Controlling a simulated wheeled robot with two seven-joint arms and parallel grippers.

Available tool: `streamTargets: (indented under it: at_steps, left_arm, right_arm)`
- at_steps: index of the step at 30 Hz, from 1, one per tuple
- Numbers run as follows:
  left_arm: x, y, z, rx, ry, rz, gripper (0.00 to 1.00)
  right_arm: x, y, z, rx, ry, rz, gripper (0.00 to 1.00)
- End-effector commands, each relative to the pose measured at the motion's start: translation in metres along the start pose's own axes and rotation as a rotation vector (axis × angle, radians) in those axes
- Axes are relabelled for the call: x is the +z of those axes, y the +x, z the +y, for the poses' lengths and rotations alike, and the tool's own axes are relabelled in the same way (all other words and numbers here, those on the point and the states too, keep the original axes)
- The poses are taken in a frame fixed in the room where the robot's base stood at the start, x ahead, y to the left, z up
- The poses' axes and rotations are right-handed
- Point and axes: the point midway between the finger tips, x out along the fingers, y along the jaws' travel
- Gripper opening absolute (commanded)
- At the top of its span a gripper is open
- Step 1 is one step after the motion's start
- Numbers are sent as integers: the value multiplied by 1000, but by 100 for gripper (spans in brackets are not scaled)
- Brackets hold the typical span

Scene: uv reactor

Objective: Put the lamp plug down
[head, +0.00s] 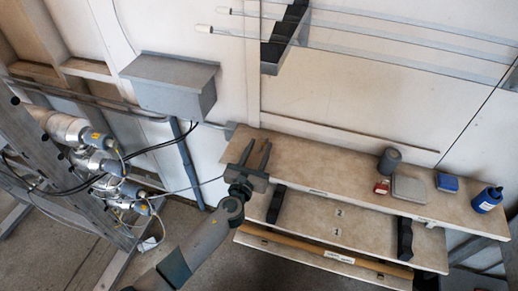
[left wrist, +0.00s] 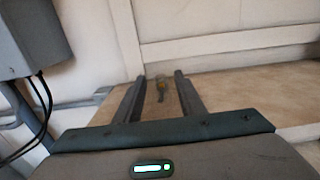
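My left gripper (head: 258,146) is over the left end of the upper bench shelf (head: 330,172), with its two fingers apart. In the left wrist view the gripper (left wrist: 160,80) also shows spread fingers. A small dark piece with an orange-yellow spot, which looks like the lamp plug (left wrist: 161,88), shows between them, with gaps on both sides. It seems to lie on the beige shelf top, though its exact height is hard to tell. In the head view I cannot make it out. My right gripper is not in view.
A grey wall box (head: 170,85) hangs left of the shelf. Silver reactor tubes with cables (head: 95,155) stand at far left. A grey cup (head: 389,160), a small red box (head: 381,187), a scale (head: 409,189), a blue box (head: 447,182) and a blue bottle (head: 487,199) stand right. The shelf's middle is clear.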

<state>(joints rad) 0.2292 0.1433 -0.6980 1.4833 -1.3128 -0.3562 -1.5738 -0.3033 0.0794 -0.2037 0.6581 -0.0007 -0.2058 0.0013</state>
Motion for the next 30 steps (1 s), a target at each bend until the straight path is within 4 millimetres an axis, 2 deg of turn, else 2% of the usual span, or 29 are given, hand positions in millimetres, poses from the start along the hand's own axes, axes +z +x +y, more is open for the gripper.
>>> streamTargets:
  at_steps: [8,11,12,16,24,30]
  left_arm:
    - [7,0,0,0,0,0,36]
    - [14,0,0,0,-1,0,36]
    - [13,-4,0,0,-1,1,36]
    - [10,-27,0,-1,0,2,36]
    - [10,-80,0,-1,-1,1,36]
    - [10,-108,0,-1,0,1,36]
  right_arm:
    - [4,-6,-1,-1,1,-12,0]
    - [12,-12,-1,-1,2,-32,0]
    - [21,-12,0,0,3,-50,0]
    - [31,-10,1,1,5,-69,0]
    - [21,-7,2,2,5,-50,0]
    - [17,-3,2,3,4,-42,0]
